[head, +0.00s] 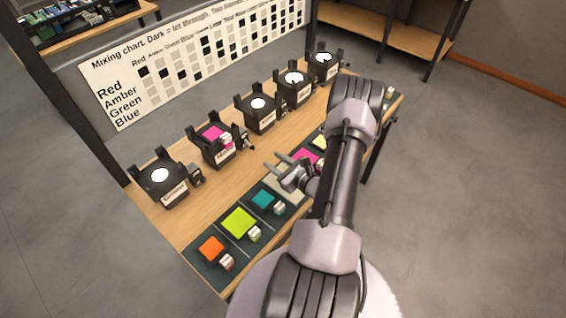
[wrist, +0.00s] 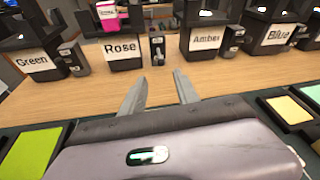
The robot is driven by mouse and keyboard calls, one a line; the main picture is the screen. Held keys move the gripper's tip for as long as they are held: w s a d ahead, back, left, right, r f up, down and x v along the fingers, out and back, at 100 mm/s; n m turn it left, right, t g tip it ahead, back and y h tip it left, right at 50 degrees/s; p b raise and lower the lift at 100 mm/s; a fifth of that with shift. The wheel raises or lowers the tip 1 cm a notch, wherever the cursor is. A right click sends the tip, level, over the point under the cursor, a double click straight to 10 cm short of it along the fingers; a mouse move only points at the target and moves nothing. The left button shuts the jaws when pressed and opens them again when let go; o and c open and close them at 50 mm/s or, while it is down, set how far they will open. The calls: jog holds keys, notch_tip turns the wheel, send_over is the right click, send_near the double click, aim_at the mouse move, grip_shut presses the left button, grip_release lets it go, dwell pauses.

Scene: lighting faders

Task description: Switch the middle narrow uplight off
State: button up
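A row of black uplights with white name labels stands along the table; the front labels read Green (wrist: 32,60), Rose (wrist: 123,50), Amber (wrist: 205,42) and Blue (wrist: 278,36) in the wrist view. In the head view the Rose lamp (head: 215,150) carries a pink gel; the lamp behind it (head: 258,112) and the others show bright white discs. I cannot tell which are narrow. A small switch box stands right of each lamp, such as the one beside Rose (wrist: 157,48). My gripper (head: 274,162) is open and empty, short of the lamps, its fingers (wrist: 160,84) pointing toward that box.
Coloured gels lie on a dark strip at the table's front edge: orange (head: 211,249), lime (head: 238,223), teal (head: 264,199) and pink (head: 306,159), with small pale blocks beside them. A mixing chart (head: 195,50) stands behind the lamps. Bare wood (head: 206,196) separates lamps and strip.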

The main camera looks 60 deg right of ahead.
jog(key=v, duration=0.4)
jog(key=shift+s+a+r+p, duration=0.1)
jog(key=shift+s+a+p, duration=0.05)
jog(key=shift+s+p, duration=0.2)
